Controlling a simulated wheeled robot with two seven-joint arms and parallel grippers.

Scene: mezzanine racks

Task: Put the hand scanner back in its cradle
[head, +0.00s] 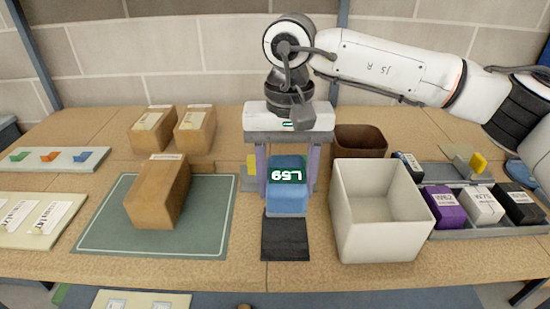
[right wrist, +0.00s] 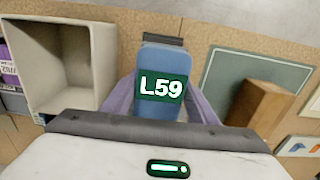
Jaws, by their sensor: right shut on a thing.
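My right gripper (head: 287,178) points down over the middle of the table, with its two purple-grey fingers on either side of a blue block (head: 286,200) labelled L59. It is shut on this block, which also shows between the fingers in the right wrist view (right wrist: 161,105). Whether the block rests on the table is unclear. A small yellow piece (head: 478,163) stands upright on a grey plate at the right; I cannot tell whether it is the scanner or its cradle. Another yellow piece (head: 251,164) is partly hidden behind my gripper. My left gripper is out of view.
A black mat (head: 285,242) lies just in front of the block. An open white bin (head: 380,238) stands close on its right, a brown bin (head: 360,140) behind. A carton (head: 157,192) stands on the green mat (head: 110,228) at left. A tray of small boxes (head: 480,232) is at right.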

